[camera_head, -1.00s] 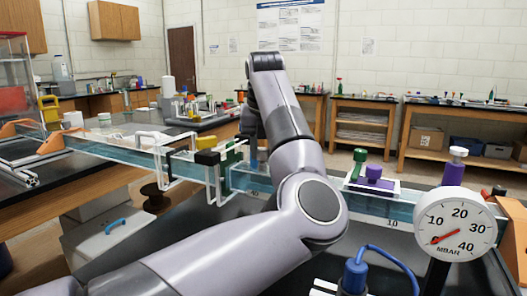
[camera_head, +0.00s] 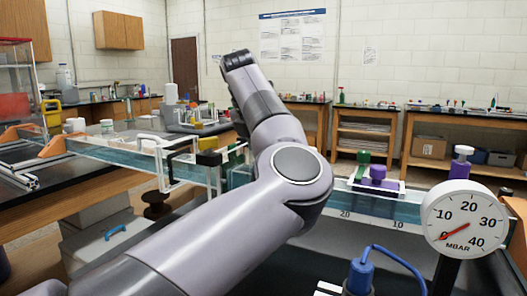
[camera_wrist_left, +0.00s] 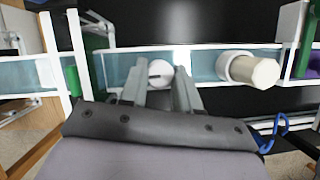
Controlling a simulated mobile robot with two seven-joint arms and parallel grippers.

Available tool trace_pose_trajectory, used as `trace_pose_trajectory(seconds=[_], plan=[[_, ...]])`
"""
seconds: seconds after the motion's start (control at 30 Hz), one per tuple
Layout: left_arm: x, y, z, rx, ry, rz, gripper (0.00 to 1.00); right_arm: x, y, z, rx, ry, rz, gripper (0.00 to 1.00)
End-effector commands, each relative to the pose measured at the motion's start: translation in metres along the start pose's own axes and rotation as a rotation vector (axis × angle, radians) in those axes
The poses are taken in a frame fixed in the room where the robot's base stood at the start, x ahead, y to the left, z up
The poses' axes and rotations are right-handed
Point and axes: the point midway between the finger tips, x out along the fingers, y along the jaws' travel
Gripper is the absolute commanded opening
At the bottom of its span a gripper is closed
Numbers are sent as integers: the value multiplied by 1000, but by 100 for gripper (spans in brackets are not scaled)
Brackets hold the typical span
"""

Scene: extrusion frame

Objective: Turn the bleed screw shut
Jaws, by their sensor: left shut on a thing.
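The bleed screw (camera_wrist_left: 160,73) appears in the left wrist view as a small pale round head with a slot, set along the clear water-filled channel (camera_wrist_left: 207,62). My left gripper (camera_wrist_left: 161,80) has a finger on either side of it and is shut on it. In the head view my left arm hides that gripper and the screw. The round pressure gauge (camera_head: 464,222), marked MBAR, stands at the right with its red needle near the low end of the scale. My right gripper is in neither view.
A white cylinder with a beige top (camera_wrist_left: 250,70) stands right of the gripper on the channel. A purple knob (camera_head: 378,175) and a green clamp (camera_head: 362,160) sit along it. A blue plug with a cable (camera_head: 358,275) is in front.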

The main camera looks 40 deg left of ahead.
Motion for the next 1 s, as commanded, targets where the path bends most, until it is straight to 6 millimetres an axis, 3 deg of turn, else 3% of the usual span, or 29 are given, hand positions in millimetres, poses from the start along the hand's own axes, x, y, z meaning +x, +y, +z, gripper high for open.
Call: trace_pose_trajectory(seconds=[0.57, 0.6, 0.63, 1.0], plan=[[-1, 0, 1, 29, -2, -10, 1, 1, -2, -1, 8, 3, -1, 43], [-1, 0, 1, 28, -2, -10, 44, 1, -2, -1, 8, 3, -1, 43], [-1, 0, 1, 28, -2, -10, 54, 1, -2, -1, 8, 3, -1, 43], [-5, 0, 1, 27, -2, -10, 57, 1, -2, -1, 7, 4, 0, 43]])
